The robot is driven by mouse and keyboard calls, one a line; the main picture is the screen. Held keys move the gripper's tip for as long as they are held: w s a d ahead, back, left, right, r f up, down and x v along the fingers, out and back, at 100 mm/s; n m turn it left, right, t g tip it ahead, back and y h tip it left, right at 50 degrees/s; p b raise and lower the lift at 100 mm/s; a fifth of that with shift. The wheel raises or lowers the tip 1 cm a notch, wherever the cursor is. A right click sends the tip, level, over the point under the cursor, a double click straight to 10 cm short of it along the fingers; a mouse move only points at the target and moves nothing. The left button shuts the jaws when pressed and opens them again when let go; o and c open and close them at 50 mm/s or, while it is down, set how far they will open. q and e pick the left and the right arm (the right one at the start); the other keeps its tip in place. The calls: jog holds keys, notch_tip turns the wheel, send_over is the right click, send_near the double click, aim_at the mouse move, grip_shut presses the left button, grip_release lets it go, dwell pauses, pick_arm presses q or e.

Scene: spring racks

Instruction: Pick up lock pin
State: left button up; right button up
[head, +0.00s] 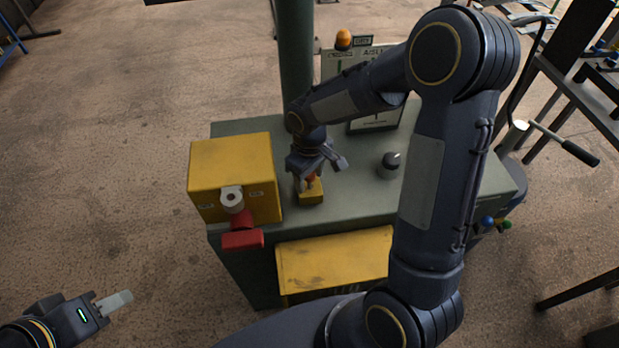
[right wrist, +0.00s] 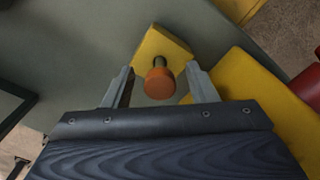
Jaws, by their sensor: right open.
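The lock pin (right wrist: 160,82) has an orange-red knob on a short metal shaft. It stands in a small yellow block (right wrist: 162,46) on the grey-green cabinet top. In the head view the pin (head: 311,179) is partly covered by my right gripper, and the yellow block (head: 311,196) shows below it. My right gripper (head: 322,175) is open above the pin. In the right wrist view its two fingers (right wrist: 164,88) stand on either side of the knob, with gaps between. My left gripper (head: 117,303) is low at the left, far from the pin; its finger opening cannot be made out.
A yellow box (head: 232,168) with a red handle (head: 242,231) stands left of the pin block. A black knob (head: 389,162) is to the right. A yellow panel (head: 335,262) is on the cabinet front.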

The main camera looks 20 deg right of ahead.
jog(key=shift+c, duration=0.4)
grip_shut()
jog(key=shift+r, duration=0.1)
